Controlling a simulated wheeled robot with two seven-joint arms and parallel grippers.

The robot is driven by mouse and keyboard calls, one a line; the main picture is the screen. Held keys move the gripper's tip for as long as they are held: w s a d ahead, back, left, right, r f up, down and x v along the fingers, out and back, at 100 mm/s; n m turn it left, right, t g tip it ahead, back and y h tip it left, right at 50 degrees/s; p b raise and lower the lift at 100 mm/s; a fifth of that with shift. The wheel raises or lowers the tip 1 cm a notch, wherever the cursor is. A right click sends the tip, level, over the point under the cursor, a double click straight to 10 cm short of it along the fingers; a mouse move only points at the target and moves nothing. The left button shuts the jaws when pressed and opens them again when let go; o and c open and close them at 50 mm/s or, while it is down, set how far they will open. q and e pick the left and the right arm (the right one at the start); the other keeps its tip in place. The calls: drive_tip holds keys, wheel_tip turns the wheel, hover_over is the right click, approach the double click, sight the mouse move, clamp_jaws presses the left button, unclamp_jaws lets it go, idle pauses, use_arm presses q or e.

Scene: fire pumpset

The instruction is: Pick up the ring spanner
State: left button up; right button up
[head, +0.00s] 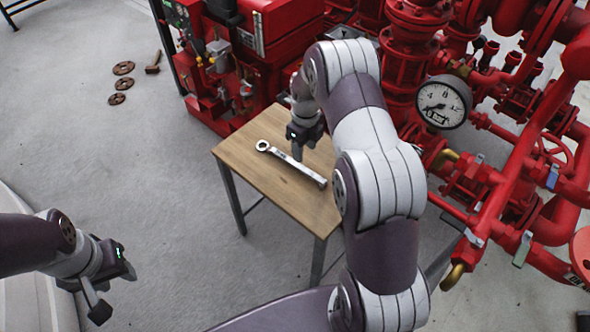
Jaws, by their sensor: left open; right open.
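The ring spanner (308,174) is a silver bar with a ring at its left end. It lies flat and slanting on the wooden table (250,185), its ring towards the back left. My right gripper (298,155) points down at the middle of the spanner, over or just beyond its far edge. It is open; whether the fingers touch the spanner cannot be told. My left gripper (100,305) is open and empty, out over the floor at the lower left.
Red pump machinery and pipes (490,190) with a pressure gauge (443,102) stand close behind and right of the table. Several rusty flanges (121,84) and a hammer (154,63) lie on the floor at the back left. The floor left of the table is clear.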

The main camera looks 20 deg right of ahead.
sight(300, 166)
drive_tip(key=f, duration=0.3)
drive_tip(key=w+f, duration=0.1)
drive_tip(key=f, duration=0.2)
drive_tip(key=f+b, duration=0.1)
drive_tip(key=f, duration=0.2)
drive_tip(key=shift+w+a, duration=0.2)
drive_tip(key=shift+a, duration=0.15)
drive_tip(key=shift+r, duration=0.1)
clamp_jaws()
